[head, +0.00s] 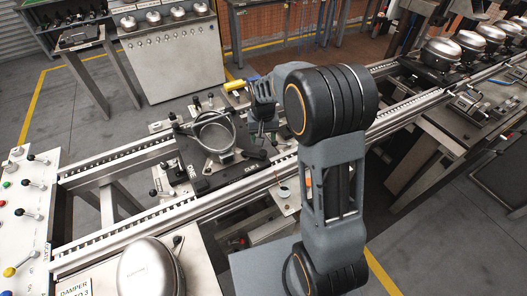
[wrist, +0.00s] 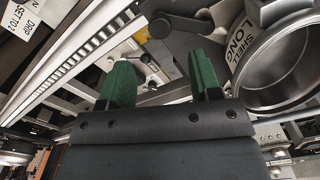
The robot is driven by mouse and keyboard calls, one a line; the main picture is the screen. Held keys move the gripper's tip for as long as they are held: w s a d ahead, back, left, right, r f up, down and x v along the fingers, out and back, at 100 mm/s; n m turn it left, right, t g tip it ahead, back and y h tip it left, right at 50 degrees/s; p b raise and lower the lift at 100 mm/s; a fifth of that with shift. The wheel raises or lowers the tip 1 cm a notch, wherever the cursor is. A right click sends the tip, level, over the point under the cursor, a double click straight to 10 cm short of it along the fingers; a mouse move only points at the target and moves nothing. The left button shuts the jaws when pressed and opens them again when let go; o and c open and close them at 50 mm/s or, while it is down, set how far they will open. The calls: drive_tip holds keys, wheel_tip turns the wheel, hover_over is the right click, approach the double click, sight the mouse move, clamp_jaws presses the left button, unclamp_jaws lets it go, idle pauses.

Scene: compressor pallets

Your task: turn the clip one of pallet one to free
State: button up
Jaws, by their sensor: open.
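Pallet one appears to be the dark plate (head: 205,178) on the rail in the head view. It carries an upright metal ring, which the wrist view shows at right with a "SHELL LONG" label. My gripper (wrist: 160,72) is open and empty, its two green fingers apart. In the head view it hangs just right of the ring, partly covered by my arm. A dark lever-like part (wrist: 182,24) lies just beyond the fingertips in the wrist view and may be the clip.
The metal ring (wrist: 285,62) stands close to the right finger. Conveyor rails (head: 120,230) run along both sides of the pallet. A silver dome (head: 148,268) sits at the front, and a panel with knobs (head: 22,215) is at left. More domes (head: 440,50) stand at the back right.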

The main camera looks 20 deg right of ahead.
sight(263, 152)
wheel_tip(263, 152, down, 9)
drive_tip(key=shift+r+p, duration=0.1)
drive_tip(key=shift+p, duration=0.3)
clamp_jaws()
idle(0.5)
